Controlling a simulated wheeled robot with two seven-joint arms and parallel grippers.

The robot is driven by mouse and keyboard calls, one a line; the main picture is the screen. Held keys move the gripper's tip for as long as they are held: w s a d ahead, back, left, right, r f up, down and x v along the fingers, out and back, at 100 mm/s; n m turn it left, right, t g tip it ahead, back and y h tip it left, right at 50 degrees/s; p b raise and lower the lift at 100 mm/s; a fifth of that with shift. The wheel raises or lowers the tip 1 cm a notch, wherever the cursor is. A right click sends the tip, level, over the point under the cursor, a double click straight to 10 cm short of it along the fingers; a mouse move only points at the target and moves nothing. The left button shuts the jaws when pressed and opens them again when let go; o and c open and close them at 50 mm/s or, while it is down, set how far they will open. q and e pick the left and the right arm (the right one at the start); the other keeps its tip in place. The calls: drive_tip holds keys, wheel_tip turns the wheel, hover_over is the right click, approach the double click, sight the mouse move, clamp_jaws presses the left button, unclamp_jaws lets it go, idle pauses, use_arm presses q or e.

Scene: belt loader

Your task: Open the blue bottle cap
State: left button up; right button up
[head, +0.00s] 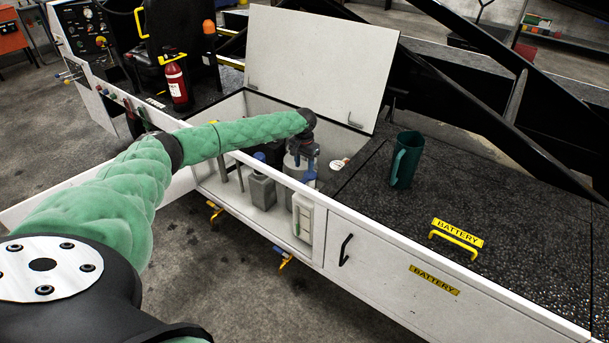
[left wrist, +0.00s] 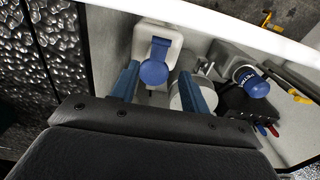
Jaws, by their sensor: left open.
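My left gripper (head: 303,152) reaches down into the open compartment. In the left wrist view its two blue fingers (left wrist: 158,78) are open. A round blue cap (left wrist: 155,66) on a white bottle (left wrist: 143,38) appears between the fingertips; I cannot tell whether they touch it. In the head view the white bottle (head: 303,220) stands by the compartment's front wall, its cap (head: 308,178) partly hidden below the gripper. A second blue cap (left wrist: 252,83), with lettering, tops a grey bottle (head: 261,190) to the left in the head view. My right gripper is not in view.
The white lid (head: 318,62) stands raised behind the compartment. A dark green jug (head: 405,160) stands on the black deck (head: 370,210) to the right. A grey cylinder (left wrist: 184,94) and a black box sit inside the compartment. A red extinguisher (head: 176,85) stands at left.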

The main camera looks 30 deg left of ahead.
sight(304, 179)
use_arm(q)
drive_tip(key=f+p, duration=0.1)
drive_tip(key=f, duration=0.3)
drive_tip(key=shift+d+f, duration=0.15)
drive_tip(key=shift+d, duration=0.05)
drive_tip(key=shift+a+f+p, duration=0.1)
drive_tip(key=shift+f+p, duration=0.25)
drive_tip(key=shift+f, duration=0.45)
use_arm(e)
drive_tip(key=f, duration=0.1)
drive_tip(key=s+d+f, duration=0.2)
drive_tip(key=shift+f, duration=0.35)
use_arm(q)
clamp_jaws()
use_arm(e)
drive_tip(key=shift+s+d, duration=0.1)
